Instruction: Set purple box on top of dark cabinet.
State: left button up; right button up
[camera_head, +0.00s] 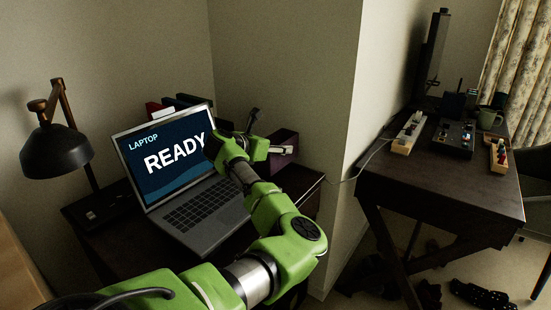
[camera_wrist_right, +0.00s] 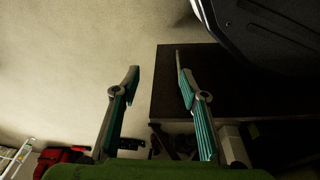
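The purple box (camera_head: 287,138) stands at the back right of the dark cabinet (camera_head: 305,181), beside the laptop and near the wall corner. My left gripper (camera_head: 268,134) is at the box's left side with its fingers spread wide. One finger crosses in front of the box and the other points up at its left.
An open laptop (camera_head: 200,216) fills the cabinet's middle, with a black lamp (camera_head: 62,148) at left. A dark desk (camera_head: 440,189) with small devices stands at right past the wall corner. In the right wrist view, a black rounded object (camera_wrist_right: 275,32) is at upper right.

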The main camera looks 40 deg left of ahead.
pick_arm(q)
jog(key=shift+w+a+f+b, duration=0.1)
jog(key=shift+f+b, duration=0.05)
jog(key=shift+f, duration=0.8)
jog(key=shift+w+a+f+b, duration=0.1)
jog(key=shift+f+b, duration=0.05)
jog(key=shift+f, duration=0.75)
pick_arm(e)
jog(key=shift+w+r, duration=0.25)
jog(key=shift+r, duration=0.35)
jog(key=shift+w+r, duration=0.2)
jog(key=shift+r, duration=0.4)
pick_arm(q)
jog(key=shift+f, duration=0.15)
jog(key=o, duration=1.2)
pick_arm(e)
jog(key=shift+s+f, duration=0.1)
jog(key=shift+f, duration=0.2)
